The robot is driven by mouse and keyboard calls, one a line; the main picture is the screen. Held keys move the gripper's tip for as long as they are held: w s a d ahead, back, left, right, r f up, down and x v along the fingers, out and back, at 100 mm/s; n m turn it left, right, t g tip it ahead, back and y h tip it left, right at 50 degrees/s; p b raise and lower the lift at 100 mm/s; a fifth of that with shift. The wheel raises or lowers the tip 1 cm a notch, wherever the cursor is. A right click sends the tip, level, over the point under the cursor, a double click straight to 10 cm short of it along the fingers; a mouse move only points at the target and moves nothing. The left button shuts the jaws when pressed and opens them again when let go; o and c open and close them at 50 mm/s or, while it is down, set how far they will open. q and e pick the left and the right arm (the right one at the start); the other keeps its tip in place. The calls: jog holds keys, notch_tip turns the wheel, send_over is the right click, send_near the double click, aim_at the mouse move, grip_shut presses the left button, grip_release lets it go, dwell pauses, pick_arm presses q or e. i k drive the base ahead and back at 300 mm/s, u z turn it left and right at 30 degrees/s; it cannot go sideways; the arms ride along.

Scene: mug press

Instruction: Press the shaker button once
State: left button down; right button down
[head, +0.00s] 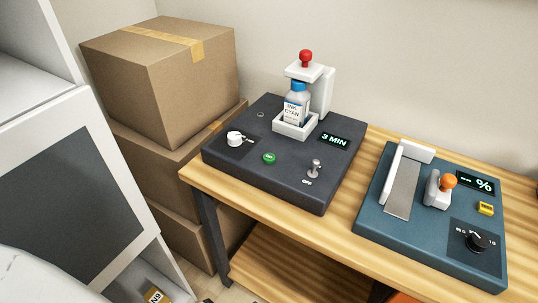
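The shaker is a dark grey box (270,190) on the left part of the wooden table. A white holder (321,97) with a red knob (306,57) on top stands on it, and an ink bottle (295,105) with a blue cap and a cyan ink label sits in the holder. On its front are a round green button (269,158), a white dial (235,138), a small metal toggle switch (316,167) marked OFF and a display (333,141) reading 3 MIN. Neither of my grippers is in view.
A blue-green device (380,222) with a white lever arm, orange-topped handle, yellow button and black dial stands to the right on the wooden table (345,207). Stacked cardboard boxes (165,80) stand left of the table. A white cabinet with a dark panel (75,185) is at far left.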

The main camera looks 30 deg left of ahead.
aim_at(269, 158)
jog(key=u, duration=1.1)
jog(key=k, duration=1)
jog(key=z, duration=1.05)
jog(key=i, duration=0.55)
jog(key=z, duration=0.05)
